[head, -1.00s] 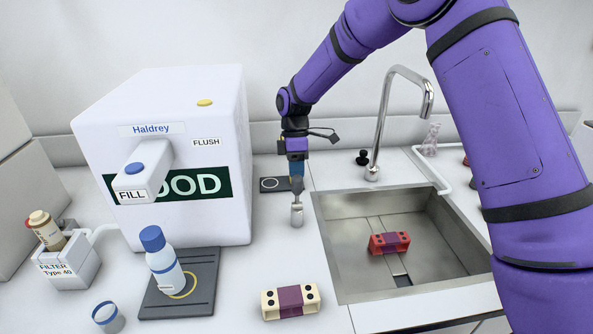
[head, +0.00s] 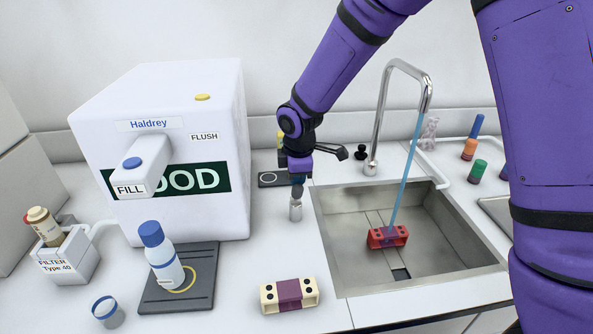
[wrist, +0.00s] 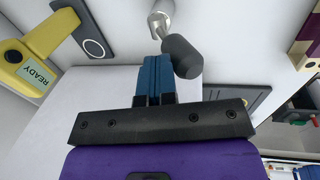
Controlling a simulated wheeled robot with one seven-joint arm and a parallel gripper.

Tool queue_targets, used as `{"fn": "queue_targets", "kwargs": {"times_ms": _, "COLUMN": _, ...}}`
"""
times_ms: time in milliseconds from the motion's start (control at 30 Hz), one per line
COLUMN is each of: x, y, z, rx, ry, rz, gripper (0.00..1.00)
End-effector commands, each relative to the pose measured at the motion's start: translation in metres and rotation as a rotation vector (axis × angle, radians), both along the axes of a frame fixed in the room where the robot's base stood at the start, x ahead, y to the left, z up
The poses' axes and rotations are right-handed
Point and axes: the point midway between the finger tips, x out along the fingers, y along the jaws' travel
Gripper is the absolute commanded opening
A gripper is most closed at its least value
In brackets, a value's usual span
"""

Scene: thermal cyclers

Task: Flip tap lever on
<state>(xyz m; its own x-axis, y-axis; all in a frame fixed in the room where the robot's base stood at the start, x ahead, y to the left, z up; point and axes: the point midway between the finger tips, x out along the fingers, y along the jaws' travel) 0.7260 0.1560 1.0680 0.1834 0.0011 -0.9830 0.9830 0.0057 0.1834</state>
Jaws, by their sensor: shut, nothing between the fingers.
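The tap lever is a silver post (head: 296,211) on the counter left of the sink, and its dark grey knob (wrist: 183,57) shows in the wrist view. A tall chrome spout (head: 376,120) stands behind the sink, and a blue stream of water (head: 407,170) runs from it onto a red rack (head: 388,237) in the sink. My gripper (head: 297,190) is over the lever with its blue fingers together and empty. In the wrist view the fingertips (wrist: 153,62) are right beside the knob; I cannot tell whether they touch it.
The white Haldrey dispenser (head: 215,120) stands left of my gripper. A cream and purple rack (head: 289,296) lies in front. A yellow READY device (wrist: 25,70) is near the gripper.

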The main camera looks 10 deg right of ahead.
Motion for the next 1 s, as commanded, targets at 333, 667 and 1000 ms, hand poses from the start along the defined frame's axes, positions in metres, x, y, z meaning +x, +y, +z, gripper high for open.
{"fn": "queue_targets", "kwargs": {"times_ms": 333, "x": -0.017, "y": 0.0, "z": -0.006, "rx": 0.0, "ry": 0.007, "rz": -0.002, "gripper": 0.0}}
{"fn": "queue_targets", "kwargs": {"times_ms": 667, "x": -0.024, "y": 0.0, "z": -0.01, "rx": -0.002, "ry": 0.011, "rz": -0.001, "gripper": 0.0}}
{"fn": "queue_targets", "kwargs": {"times_ms": 1000, "x": -0.027, "y": 0.0, "z": -0.012, "rx": -0.004, "ry": 0.017, "rz": -0.001, "gripper": 0.0}}
